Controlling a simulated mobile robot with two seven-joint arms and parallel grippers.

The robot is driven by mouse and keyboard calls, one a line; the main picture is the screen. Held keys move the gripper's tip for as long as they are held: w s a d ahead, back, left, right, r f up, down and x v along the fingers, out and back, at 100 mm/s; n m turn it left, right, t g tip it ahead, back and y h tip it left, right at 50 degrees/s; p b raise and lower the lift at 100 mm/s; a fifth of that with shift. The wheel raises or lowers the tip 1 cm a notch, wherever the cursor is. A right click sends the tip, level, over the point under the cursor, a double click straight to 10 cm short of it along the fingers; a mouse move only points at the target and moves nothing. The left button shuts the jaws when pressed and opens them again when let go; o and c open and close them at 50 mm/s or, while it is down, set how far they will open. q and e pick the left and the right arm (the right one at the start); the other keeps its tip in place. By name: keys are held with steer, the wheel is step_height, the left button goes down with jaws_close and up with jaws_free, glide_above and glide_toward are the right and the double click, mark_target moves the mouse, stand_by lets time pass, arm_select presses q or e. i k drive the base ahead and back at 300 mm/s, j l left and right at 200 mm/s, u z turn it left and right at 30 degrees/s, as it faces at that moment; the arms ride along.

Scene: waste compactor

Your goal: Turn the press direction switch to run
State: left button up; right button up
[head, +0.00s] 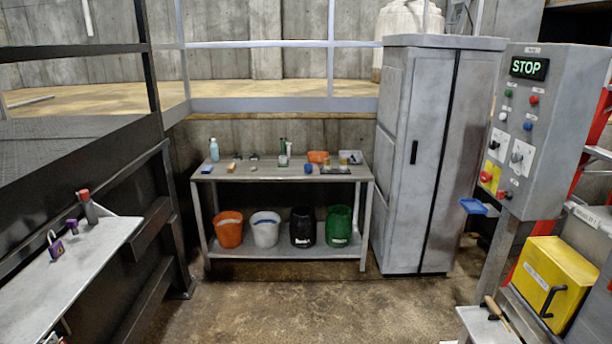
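A grey control panel (550,125) stands at the right. Its small lit display (529,68) reads STOP in green. Below the display are several small coloured buttons. Two dark rotary switches sit on white plates, a left one (495,145) and a right one (517,158). Their labels are too small to read, so I cannot tell which is the press direction switch or how it is set. A red knob on a yellow plate (487,177) is at the lower left of the panel. Neither of my grippers is in view.
A blue tray (473,206) juts out at the panel's lower left. A yellow box with a black handle (553,285) is below the panel. A grey cabinet (435,160) and a workbench (285,172) stand behind. A shelf with padlocks (75,265) is left. The middle floor is clear.

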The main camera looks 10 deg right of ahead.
mark_target(492, 144)
steer(key=i+z, duration=0.1)
steer(key=i, duration=0.75)
steer(key=i+j, duration=0.15)
steer(key=i, duration=0.65)
steer(key=i+j+z, duration=0.1)
steer(key=i+z, duration=0.25)
steer(key=i+j+z, duration=0.15)
steer(key=i+z, duration=0.2)
steer(key=i+j+z, duration=0.4)
steer(key=l, duration=0.1)
